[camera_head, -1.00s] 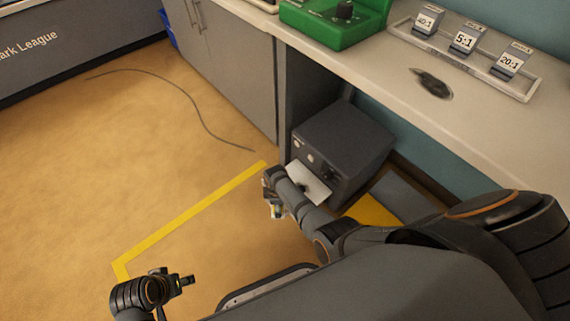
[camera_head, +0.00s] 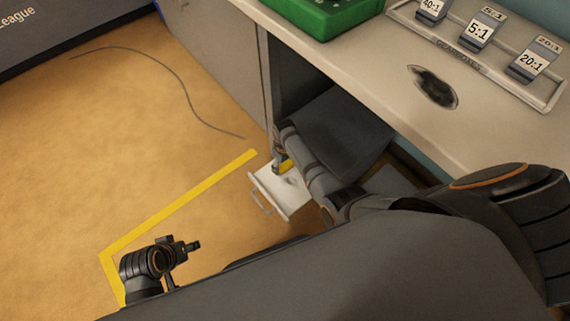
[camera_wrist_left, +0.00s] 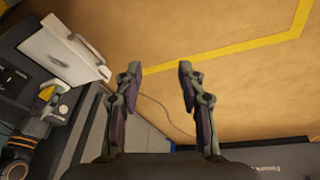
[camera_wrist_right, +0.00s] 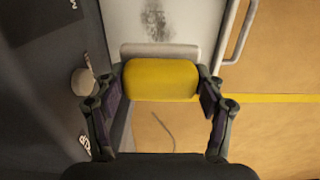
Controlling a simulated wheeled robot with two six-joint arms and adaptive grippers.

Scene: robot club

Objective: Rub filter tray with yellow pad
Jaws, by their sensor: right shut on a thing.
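The filter tray (camera_head: 268,184) is a white, flat tray with a bar handle, standing out from the dark box under the counter. It carries a dark grey smudge, seen at the top of the right wrist view, where the tray (camera_wrist_right: 188,22) lies beyond the pad. My right gripper (camera_head: 281,163) is shut on the yellow pad (camera_wrist_right: 160,80), which has a pale backing, and holds it over the tray; contact cannot be told. The left wrist view shows the tray (camera_wrist_left: 55,48) and pad (camera_wrist_left: 47,93) too. My left gripper (camera_head: 192,246) is open and empty over the floor.
The dark box (camera_head: 335,130) stands under the pale counter (camera_head: 390,70), close to my right arm. A green device (camera_head: 315,12) and ratio blocks (camera_head: 480,30) sit on top. A cable (camera_head: 175,75) and yellow tape (camera_head: 180,200) lie on the open floor.

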